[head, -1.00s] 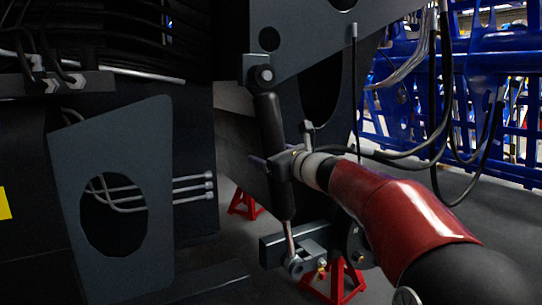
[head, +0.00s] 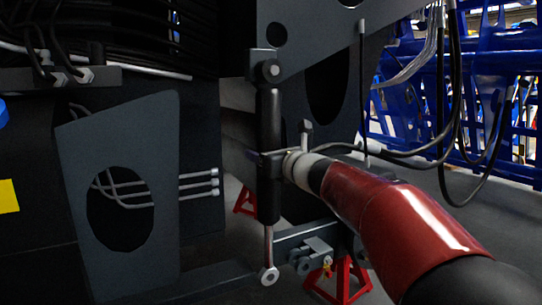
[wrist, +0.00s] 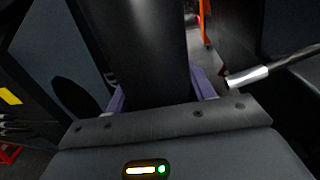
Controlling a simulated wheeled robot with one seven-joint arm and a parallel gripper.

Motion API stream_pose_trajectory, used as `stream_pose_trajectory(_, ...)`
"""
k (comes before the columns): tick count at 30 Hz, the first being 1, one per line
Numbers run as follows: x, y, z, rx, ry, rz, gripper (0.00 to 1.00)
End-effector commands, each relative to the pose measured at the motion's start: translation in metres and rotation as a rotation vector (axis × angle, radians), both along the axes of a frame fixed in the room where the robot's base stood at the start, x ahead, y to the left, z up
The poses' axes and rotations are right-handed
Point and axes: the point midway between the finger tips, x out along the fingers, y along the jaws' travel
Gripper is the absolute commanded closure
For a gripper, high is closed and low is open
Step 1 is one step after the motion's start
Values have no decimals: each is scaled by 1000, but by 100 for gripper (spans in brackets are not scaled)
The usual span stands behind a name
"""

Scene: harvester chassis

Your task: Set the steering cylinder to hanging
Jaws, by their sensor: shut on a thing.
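The steering cylinder (head: 268,205) is a black tube hanging almost vertically from a pin bracket (head: 266,70) under the grey chassis plate. Its bright rod points down and ends in a rod eye (head: 268,275). The eye is to the left of the lower lug (head: 308,258) on the axle beam, with a gap between them. My gripper (head: 268,154) is shut around the middle of the cylinder body, reaching in from the right. In the wrist view the dark cylinder (wrist: 145,50) stands between the purple fingers; the rod eye is out of that view.
Red stands (head: 345,280) are under the beam. Black hoses (head: 440,140) loop down at the right, before a blue frame (head: 500,70). A grey plate with an oval hole (head: 150,240) stands at left. A metal hose fitting (wrist: 247,77) is close to my gripper in the wrist view.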

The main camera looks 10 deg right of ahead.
Motion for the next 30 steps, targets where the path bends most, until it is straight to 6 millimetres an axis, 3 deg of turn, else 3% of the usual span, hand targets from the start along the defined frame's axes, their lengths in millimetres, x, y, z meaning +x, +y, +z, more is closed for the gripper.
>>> stream_pose_trajectory(4, 0, 0, 0, -2, 0, 2, 87)
stream_pose_trajectory(5, 0, 0, 0, -2, 0, 2, 42)
stream_pose_trajectory(9, 0, 0, 0, -2, 0, 2, 24)
stream_pose_trajectory(20, -5, -3, 0, -5, -1, 1, 24)
stream_pose_trajectory(30, -54, -28, -1, -4, -1, -1, 24)
